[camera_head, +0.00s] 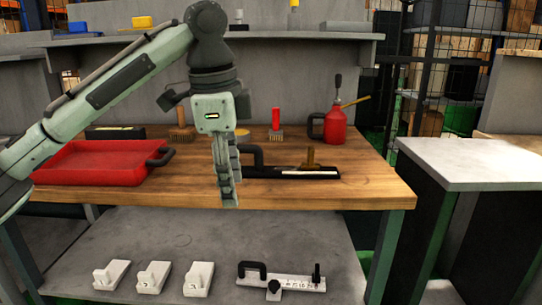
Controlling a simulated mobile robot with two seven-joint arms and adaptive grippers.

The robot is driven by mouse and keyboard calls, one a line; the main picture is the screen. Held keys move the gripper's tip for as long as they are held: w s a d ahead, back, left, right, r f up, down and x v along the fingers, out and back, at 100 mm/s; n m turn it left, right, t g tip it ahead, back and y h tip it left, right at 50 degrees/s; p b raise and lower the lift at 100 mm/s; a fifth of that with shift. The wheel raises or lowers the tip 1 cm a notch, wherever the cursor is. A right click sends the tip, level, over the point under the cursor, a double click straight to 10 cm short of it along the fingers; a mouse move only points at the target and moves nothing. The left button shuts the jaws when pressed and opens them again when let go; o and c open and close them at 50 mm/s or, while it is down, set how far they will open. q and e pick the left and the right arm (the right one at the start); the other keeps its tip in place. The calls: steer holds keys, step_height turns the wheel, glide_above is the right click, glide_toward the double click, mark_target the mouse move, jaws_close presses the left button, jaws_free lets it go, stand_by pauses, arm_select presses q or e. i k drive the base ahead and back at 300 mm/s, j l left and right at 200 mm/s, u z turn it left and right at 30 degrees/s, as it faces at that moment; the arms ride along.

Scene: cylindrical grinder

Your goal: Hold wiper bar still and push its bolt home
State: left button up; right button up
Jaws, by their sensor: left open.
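The wiper bar (295,173), a dark bar with a pale strip, a black loop handle (248,152) at its left end, lies on the wooden bench near its front edge. A brass-coloured bolt (311,158) stands up from the bar, right of its middle. I cannot tell how deep it sits. My left gripper (230,200) hangs fingers down just left of the handle, seen nearly edge-on. It is open and nothing shows in it. It may cover part of the bar's left end. My right gripper is not in view.
A red tray (92,164) lies left on the bench (375,186). Brushes (276,130) and a red oil can (336,125) stand behind the bar. White blocks (154,277) and a handled white fixture (290,282) lie on the lower shelf. A pale-topped cabinet (470,162) stands right.

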mark_target(311, 165)
steer(key=i, duration=0.95)
